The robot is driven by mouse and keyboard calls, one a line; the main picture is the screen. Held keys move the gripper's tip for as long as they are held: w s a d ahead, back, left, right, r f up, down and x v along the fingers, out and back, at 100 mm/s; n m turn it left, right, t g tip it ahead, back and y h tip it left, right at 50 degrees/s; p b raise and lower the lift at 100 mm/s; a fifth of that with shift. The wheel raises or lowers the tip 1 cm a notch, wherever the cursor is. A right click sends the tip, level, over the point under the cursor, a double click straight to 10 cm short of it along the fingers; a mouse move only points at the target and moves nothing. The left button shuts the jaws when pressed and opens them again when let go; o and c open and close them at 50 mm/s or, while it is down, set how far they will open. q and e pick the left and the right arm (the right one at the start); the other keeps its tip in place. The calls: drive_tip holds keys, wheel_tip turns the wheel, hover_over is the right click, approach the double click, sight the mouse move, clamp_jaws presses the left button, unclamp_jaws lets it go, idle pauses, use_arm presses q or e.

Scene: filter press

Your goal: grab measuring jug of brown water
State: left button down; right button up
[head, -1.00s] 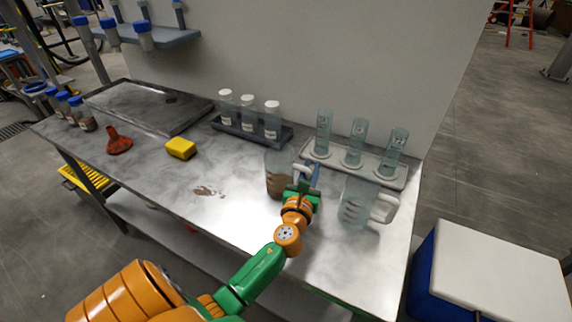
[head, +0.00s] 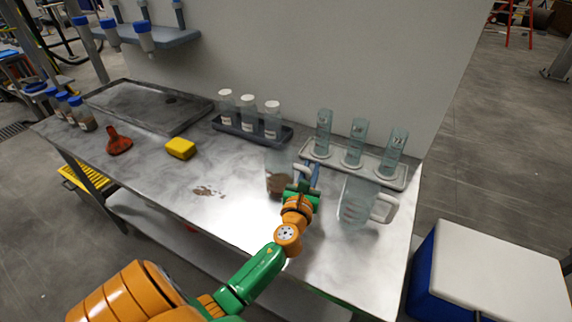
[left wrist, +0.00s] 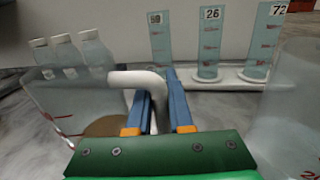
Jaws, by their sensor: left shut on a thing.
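The measuring jug of brown water (head: 275,183) stands on the metal bench, and its clear wall with red marks fills the left of the left wrist view (left wrist: 62,108). Brown liquid shows low inside it. My left gripper (head: 305,180) is at the jug's right side. In the left wrist view its blue fingers (left wrist: 163,105) are shut on the jug's white handle (left wrist: 138,80). A second clear jug (head: 356,203), with a white handle and no brown liquid visible, stands just right of the gripper. My right gripper is not in view.
Behind the jugs, a white rack (head: 398,181) holds three numbered cylinders, and a dark rack (head: 230,126) holds three white-capped bottles. A yellow sponge (head: 181,148), a red funnel-like object (head: 118,141) and a brown spill (head: 208,191) lie left. The bench's front middle is clear.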

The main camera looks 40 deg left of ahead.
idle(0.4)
use_arm(q)
drive_tip(key=shift+r+p, duration=0.35)
drive_tip(key=shift+r, duration=0.05)
drive_tip(key=s+r+p, duration=0.5)
drive_tip(key=s+r, duration=0.7)
drive_tip(key=s, duration=0.2)
drive_tip(key=shift+p, duration=0.35)
drive_tip(key=shift+r, duration=0.1)
drive_tip(key=shift+w+d, duration=0.1)
drive_tip(key=shift+d, duration=0.05)
idle(1.0)
